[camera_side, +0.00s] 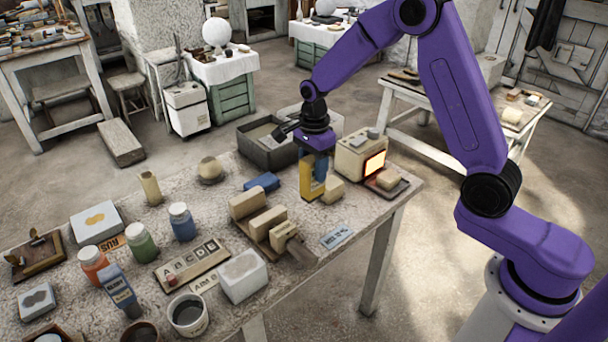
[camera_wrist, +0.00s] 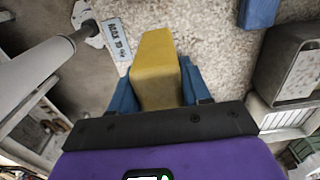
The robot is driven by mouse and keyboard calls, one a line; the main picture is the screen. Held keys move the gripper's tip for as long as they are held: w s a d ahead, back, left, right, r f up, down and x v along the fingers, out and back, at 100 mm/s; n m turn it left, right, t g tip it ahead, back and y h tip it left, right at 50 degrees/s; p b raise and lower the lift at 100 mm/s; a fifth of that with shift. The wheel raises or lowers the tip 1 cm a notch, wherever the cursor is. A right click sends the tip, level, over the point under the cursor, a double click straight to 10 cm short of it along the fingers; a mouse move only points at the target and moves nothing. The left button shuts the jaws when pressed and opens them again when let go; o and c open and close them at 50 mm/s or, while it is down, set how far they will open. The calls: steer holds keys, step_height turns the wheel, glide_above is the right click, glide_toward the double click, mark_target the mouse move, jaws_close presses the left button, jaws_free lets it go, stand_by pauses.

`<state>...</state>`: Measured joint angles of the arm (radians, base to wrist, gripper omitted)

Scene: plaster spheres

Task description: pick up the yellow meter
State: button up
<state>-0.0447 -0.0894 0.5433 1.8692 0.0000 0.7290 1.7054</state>
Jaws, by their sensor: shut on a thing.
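The yellow meter (camera_side: 306,180) is upright near the right part of the work table, partly covered by a blue finger. My gripper (camera_side: 315,168) points down and is shut on it from above. In the wrist view, the yellow meter (camera_wrist: 154,62) shows as a yellow block between the two blue fingers of my gripper (camera_wrist: 157,88), one on each side. Whether its base touches the table or is slightly above it, I cannot tell.
A cream box with a glowing orange panel (camera_side: 358,153) stands close on the right. A cream block (camera_side: 333,191) is right beside the meter. A blue block (camera_side: 262,182) and cream blocks (camera_side: 247,204) lie left. A dark grey bin (camera_side: 262,150) is behind.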

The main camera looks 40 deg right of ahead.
steer(key=s+d+r, duration=0.1)
steer(key=s+r, duration=0.4)
steer(key=s, duration=0.4)
steer(key=w+d+f+m, duration=0.15)
steer(key=d+m, duration=0.35)
steer(key=d, duration=0.8)
steer(key=w+d+f+m, duration=0.15)
steer(key=d+m, duration=0.25)
steer(key=d, duration=0.9)
steer(key=shift+w+a+f, duration=0.1)
steer(key=shift+w+f, duration=0.1)
steer(key=shift+f, duration=1)
steer(key=shift+w+a+f, duration=0.1)
steer(key=shift+w+f, duration=0.05)
steer(key=shift+f, duration=1)
steer(key=shift+f, duration=0.6)
steer(key=shift+r, duration=0.1)
step_height(320, 180, up, 7)
